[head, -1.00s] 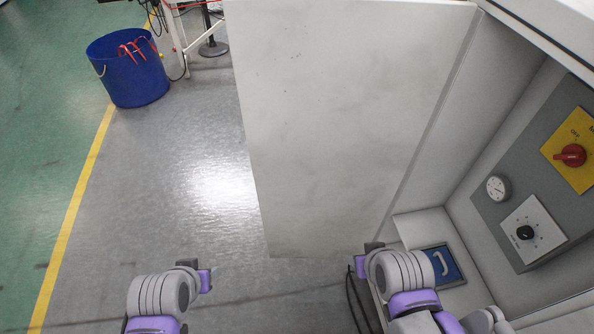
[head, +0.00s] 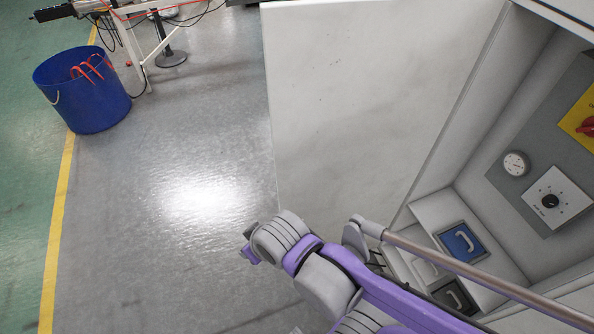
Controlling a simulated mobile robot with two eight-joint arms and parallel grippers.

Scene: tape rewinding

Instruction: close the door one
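The door (head: 370,95) is a large white panel. It stands open at the left side of the white cabinet (head: 525,45), whose inside shows to its right. My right arm comes in from the lower right and reaches across in front of the door's lower part. My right gripper (head: 250,246) is by the door's lower left edge, over the floor. I cannot tell whether it touches the door, or how its fingers stand. The arm hides the door's bottom edge. My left gripper is out of view.
A grey bar (head: 480,277) crosses the lower right in front of the cabinet. A blue bin (head: 85,98) stands at the left. The floor between is clear.

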